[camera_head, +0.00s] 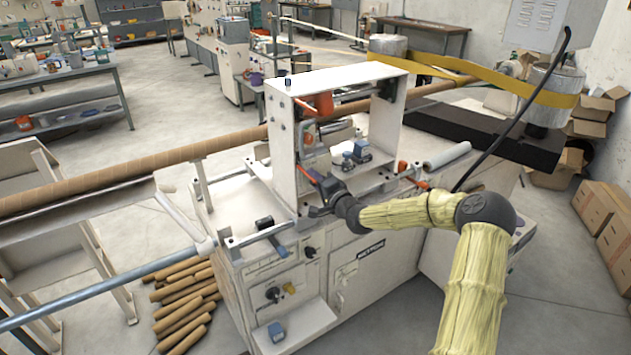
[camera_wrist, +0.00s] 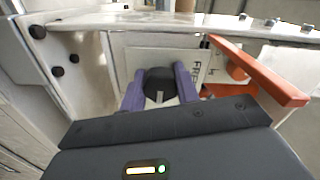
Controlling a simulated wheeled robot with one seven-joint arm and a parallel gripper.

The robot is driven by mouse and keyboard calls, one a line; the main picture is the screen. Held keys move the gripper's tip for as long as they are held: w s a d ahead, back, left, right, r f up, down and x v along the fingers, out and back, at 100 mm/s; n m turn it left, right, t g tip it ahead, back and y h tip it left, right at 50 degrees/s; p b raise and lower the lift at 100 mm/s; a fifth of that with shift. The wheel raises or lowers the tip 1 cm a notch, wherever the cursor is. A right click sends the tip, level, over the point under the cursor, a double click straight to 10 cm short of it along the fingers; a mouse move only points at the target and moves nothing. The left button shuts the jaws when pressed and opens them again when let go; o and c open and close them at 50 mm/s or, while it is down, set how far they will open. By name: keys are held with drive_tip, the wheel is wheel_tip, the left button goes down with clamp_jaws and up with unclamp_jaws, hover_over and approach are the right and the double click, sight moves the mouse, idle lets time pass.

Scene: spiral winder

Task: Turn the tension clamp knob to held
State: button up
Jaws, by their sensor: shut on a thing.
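The tension clamp knob (camera_wrist: 160,84) is a round black knob in the wrist view, on a pale plate inside the white machine frame. A small white mark shows on its near side. My gripper (camera_wrist: 160,90) has its two purple-grey fingers on either side of the knob, shut on it. A partly covered label beginning "FR" (camera_wrist: 196,72) stands sideways on the plate, right of the knob. No other label can be read there. In the head view my gripper (camera_head: 320,192) reaches into the frame (camera_head: 283,150) from the right; the knob is hidden there.
An orange-red lever (camera_wrist: 262,72) juts close on the right of my gripper in the wrist view. The frame's left wall (camera_wrist: 84,72) bears black bolts. In the head view a long brown tube (camera_head: 150,165) runs through the machine, and small blue-grey parts (camera_head: 357,152) sit inside.

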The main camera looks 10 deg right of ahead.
drive_tip(key=m+b, duration=0.1)
drive_tip(key=m, duration=0.4)
drive_tip(key=shift+d+f, duration=0.1)
drive_tip(key=shift+m, duration=0.4)
drive_tip(key=o, duration=1)
drive_tip(key=shift+s, duration=0.1)
drive_tip(key=b+v, duration=0.1)
drive_tip(key=v, duration=1.6)
drive_tip(key=shift+s+b, duration=0.1)
drive_tip(key=shift+b, duration=0.3)
